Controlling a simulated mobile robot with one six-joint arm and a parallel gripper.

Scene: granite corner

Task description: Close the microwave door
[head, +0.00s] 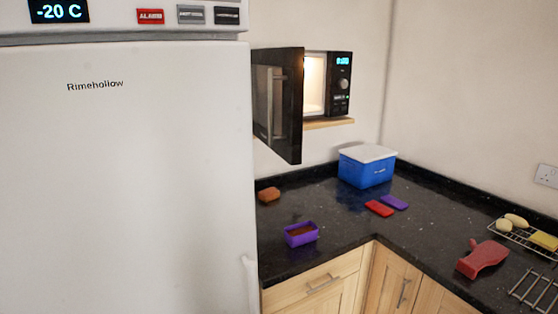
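The black microwave (341,85) sits on a wooden wall shelf above the counter, with its lit interior showing. Its door (279,105) stands wide open, swung out toward me on the left side, with a vertical handle (270,103) on its outer face. The door's left edge is close to the white freezer's side in the picture. The door partly hides the microwave's left part. My gripper is not in view.
A tall white freezer (130,180) fills the left. On the black counter (340,225) are a blue cooler with white lid (366,168), a purple container (301,234), red and purple packs (379,208), a red object (482,258) and a wire rack (520,238).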

